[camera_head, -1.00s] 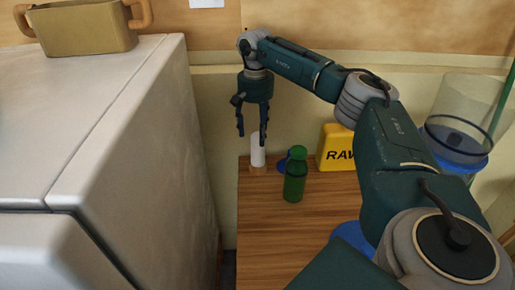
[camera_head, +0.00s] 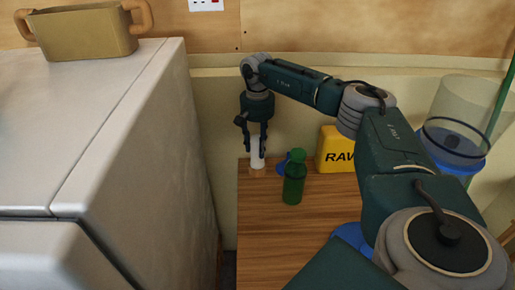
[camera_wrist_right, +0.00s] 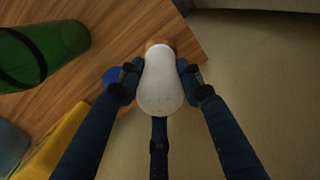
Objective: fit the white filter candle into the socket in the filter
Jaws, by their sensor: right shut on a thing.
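The white filter candle (camera_head: 257,160) stands upright at the far left corner of the wooden table, with a small tan piece at its lower end. My right gripper (camera_head: 257,150) points down with its fingers around the candle's upper part. In the right wrist view the fingers close on both sides of the white candle (camera_wrist_right: 160,85). A clear cylinder with a dark ring and blue bottom (camera_head: 455,145), seemingly the filter, stands at the right, partly behind my right arm. I cannot make out its socket. My left gripper is not in view.
A green bottle (camera_head: 294,178) stands close right of the candle, with a small blue thing (camera_head: 283,164) behind it. A yellow RAW container (camera_head: 335,150) is farther right. A pale cabinet (camera_head: 130,130) bounds the left. The front of the table (camera_head: 275,240) is clear.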

